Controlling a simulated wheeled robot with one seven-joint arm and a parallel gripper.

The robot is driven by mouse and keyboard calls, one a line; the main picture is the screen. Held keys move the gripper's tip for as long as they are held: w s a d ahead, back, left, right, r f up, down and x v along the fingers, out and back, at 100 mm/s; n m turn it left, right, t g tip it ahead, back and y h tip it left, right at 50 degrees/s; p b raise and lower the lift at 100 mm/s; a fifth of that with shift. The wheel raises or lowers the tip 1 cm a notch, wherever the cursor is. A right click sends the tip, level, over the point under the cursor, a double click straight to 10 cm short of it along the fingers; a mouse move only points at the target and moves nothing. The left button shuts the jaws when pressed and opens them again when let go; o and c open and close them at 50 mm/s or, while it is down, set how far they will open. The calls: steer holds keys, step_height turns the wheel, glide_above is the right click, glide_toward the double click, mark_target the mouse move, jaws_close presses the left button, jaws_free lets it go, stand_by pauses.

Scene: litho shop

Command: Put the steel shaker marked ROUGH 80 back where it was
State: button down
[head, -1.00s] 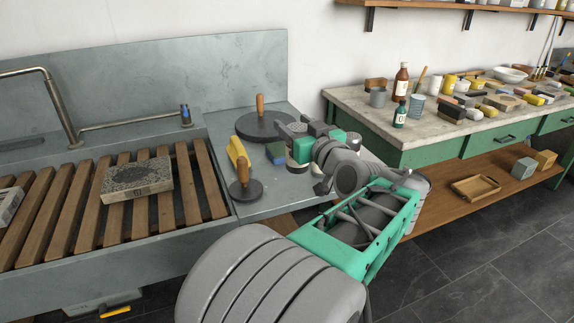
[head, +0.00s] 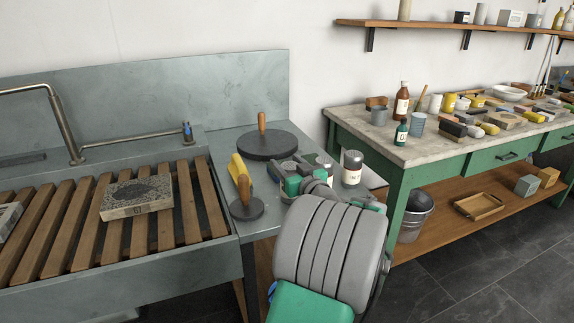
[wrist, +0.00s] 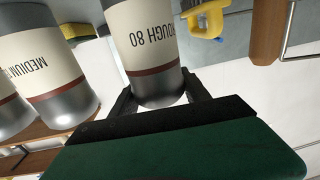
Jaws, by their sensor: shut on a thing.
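The steel shaker marked ROUGH 80 (wrist: 150,45) stands between my gripper's (wrist: 160,97) two fingers in the wrist view, which shows it upside down. My gripper is shut on it. It has a cream label with a dark red band and a bare steel end. In the head view my gripper (head: 306,182) is at the steel bench's right part, and the shaker it holds is mostly hidden. A similar shaker marked MEDIUM (wrist: 45,60) is close beside it, and a third (head: 352,167) stands to the right. I cannot tell whether the held shaker touches the bench.
A round dark disc with a wooden handle (head: 265,145) lies behind. A smaller handled disc (head: 246,208) and a yellow object (head: 238,168) are to the left. A stone block (head: 137,197) rests on the slatted sink. The green workbench (head: 410,160) stands right, across a gap.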

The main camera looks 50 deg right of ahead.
steer(key=shift+f, duration=0.2)
steer(key=c, duration=0.5)
jaws_free()
steer(key=shift+r, duration=0.15)
steer(key=shift+s+r, duration=0.1)
steer(key=shift+s, duration=0.1)
steer(key=v, duration=1.1)
steer(key=shift+s+a, duration=0.25)
